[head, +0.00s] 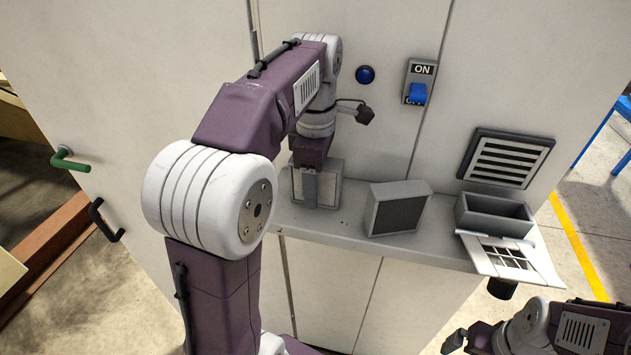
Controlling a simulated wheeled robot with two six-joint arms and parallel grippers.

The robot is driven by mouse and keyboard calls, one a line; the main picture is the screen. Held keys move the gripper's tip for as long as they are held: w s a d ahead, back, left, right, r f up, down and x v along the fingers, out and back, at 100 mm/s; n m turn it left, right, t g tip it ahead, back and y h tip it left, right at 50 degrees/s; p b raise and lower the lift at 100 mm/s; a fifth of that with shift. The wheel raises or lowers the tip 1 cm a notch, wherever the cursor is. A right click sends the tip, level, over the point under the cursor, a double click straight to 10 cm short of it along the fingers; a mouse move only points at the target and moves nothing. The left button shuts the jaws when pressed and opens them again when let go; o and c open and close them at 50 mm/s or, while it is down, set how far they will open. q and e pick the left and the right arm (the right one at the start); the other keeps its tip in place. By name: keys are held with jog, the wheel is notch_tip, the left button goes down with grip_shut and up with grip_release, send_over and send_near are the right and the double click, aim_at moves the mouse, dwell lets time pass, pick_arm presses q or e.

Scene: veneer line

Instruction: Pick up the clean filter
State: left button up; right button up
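A pale-faced box filter with a grey frame (328,190), seemingly the clean one, stands upright on the grey shelf (345,226). My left gripper (311,188) points down over it. One finger lies in front of its face; the other finger is hidden, so I cannot tell whether the gripper is closed on it. A second filter with a dark grey face (396,216) stands slightly turned to the right of it. My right gripper (455,342) is low at the bottom right, away from both filters; its opening is unclear.
An open grey housing (494,216) sits at the shelf's right end, with a white slotted cover (512,258) in front. Above are a louvred vent (506,158), a blue-handled ON switch (418,94) and a blue button (365,74). A green door handle (70,161) juts out left.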

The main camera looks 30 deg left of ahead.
pick_arm(q)
jog(key=shift+d, duration=0.15)
jog(key=c, duration=0.5)
jog(key=shift+w, duration=0.2)
grip_shut()
jog(key=shift+s, duration=0.1)
jog(key=shift+a+r, duration=0.2)
jog(key=shift+r, duration=0.05)
notch_tip(320, 180, up, 10)
jog(key=p, duration=0.2)
jog(key=shift+f+p, duration=0.2)
jog(key=shift+p, duration=0.15)
